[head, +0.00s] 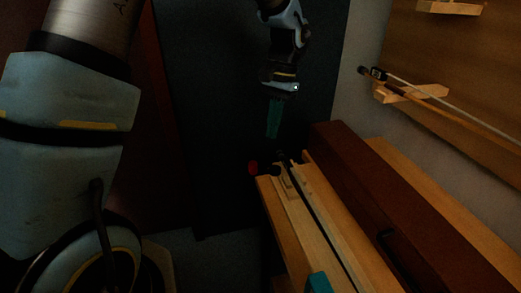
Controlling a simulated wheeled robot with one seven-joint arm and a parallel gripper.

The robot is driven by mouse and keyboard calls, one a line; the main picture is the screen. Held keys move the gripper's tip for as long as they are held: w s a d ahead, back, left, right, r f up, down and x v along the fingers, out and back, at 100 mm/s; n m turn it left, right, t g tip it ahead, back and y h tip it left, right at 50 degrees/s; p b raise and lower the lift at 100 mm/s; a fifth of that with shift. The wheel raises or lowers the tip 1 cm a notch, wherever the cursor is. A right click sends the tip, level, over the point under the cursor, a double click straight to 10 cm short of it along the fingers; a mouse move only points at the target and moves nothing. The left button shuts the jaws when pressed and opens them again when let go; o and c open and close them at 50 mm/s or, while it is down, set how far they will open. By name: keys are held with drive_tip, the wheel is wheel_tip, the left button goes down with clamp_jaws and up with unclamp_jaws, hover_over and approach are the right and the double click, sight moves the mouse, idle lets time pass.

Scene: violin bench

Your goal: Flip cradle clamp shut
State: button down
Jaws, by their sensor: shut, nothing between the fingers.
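My gripper (273,127) hangs with its teal fingers pointing down, above the far end of the bench. Its fingers are together and empty. Below it, at the far left corner of the bench, is a small dark part with a red knob (253,168), which looks like the cradle clamp's lever. The knob sticks out past the bench's left edge. My fingertips are above it and a little to its right, apart from it. A pale wooden cradle (285,187) lies by it, with a long dark stick (322,232) along it. Whether the clamp is open is too dark to tell.
A long reddish-brown case (375,200) lies along the bench (277,228) on the right. A teal object (318,283) sits at the bottom edge. A bow (430,92) rests on a wooden wall bracket (400,94). Left of the bench looks free.

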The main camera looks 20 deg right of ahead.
sight(260, 171)
drive_tip(key=a+f, duration=0.1)
drive_tip(key=s+a+f+p, duration=0.1)
drive_tip(key=f, duration=0.1)
drive_tip(key=s+a+f+p, duration=0.1)
drive_tip(key=shift+s+a+f, duration=0.1)
drive_tip(key=shift+a+f, duration=0.1)
drive_tip(key=shift+f, duration=0.05)
drive_tip(key=shift+s+a+f, duration=0.15)
drive_tip(key=shift+s+a, duration=0.15)
drive_tip(key=shift+a, duration=0.25)
drive_tip(key=shift+s+a+n+g, duration=0.2)
drive_tip(key=shift+s+n+g, duration=0.15)
drive_tip(key=shift+n, duration=0.75)
drive_tip(key=n, duration=0.1)
drive_tip(key=s+n+h+p, duration=0.1)
drive_tip(key=n, duration=0.1)
drive_tip(key=shift+a, duration=0.2)
drive_tip(key=n, duration=0.2)
drive_tip(key=s+n+h, duration=0.1)
drive_tip(key=n, duration=0.1)
drive_tip(key=s+n, duration=0.1)
drive_tip(key=n, duration=0.1)
drive_tip(key=shift+d+g+p, duration=0.1)
drive_tip(key=shift+g+p, duration=0.25)
